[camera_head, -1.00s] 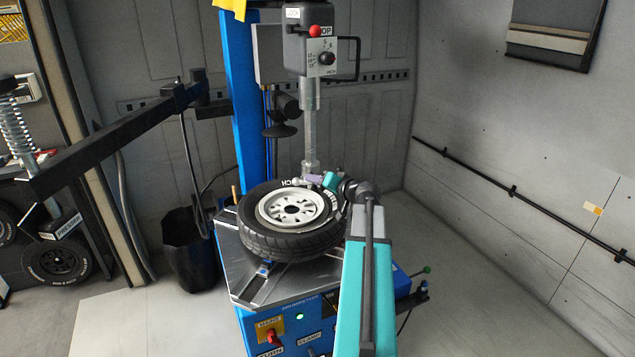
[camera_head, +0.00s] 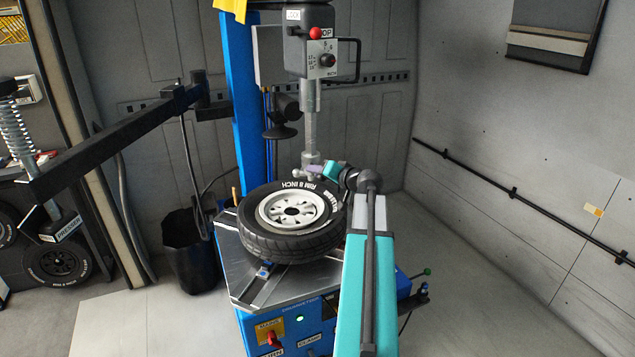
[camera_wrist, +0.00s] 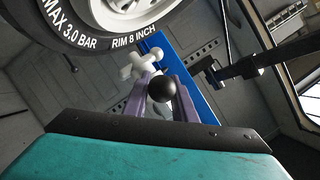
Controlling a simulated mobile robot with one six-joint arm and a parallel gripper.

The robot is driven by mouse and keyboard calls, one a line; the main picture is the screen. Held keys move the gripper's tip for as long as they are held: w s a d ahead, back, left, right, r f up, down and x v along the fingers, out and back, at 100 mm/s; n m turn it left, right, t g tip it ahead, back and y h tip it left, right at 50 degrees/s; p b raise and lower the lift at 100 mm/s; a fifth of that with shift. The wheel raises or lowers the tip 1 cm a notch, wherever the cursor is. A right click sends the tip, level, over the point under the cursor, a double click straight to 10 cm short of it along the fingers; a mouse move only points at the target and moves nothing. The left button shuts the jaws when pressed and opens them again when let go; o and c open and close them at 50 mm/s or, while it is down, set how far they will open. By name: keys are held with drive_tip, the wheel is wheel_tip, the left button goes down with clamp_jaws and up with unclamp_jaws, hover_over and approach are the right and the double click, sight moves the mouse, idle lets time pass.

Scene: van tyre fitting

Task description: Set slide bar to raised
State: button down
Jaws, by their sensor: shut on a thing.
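The slide bar (camera_head: 310,130) is a grey upright rod hanging from the machine's head box. Its lower end, a pale tool head, also shows in the wrist view (camera_wrist: 145,62). My gripper (camera_head: 325,171) is at this lower end, above the tyre's back rim. In the wrist view its purple fingers (camera_wrist: 162,95) stand on both sides of a black ball (camera_wrist: 161,89). The gripper is shut on the slide bar's lower end; the exact contact is hard to see. The bar's end looks clear of the tyre (camera_head: 290,245).
The wheel lies flat on the blue machine's metal table (camera_head: 240,272). A red knob (camera_head: 316,33) and a dial are on the head box (camera_head: 311,45). A black press arm (camera_head: 120,140) reaches across at left, with a dark bin (camera_head: 190,260) below. Floor at right is clear.

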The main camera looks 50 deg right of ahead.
wheel_tip(320, 180, up, 12)
drive_tip(key=p, duration=0.1)
drive_tip(key=shift+w+r, duration=0.1)
idle(0.4)
drive_tip(key=c, duration=1.8)
unclamp_jaws()
drive_tip(key=shift+c, duration=0.2)
drive_tip(key=shift+s+a, duration=0.1)
drive_tip(key=shift+s, duration=0.15)
drive_tip(key=b+v, duration=0.2)
drive_tip(key=v, duration=1.1)
drive_tip(key=shift+s+b, duration=0.3)
drive_tip(key=shift+r, duration=0.1)
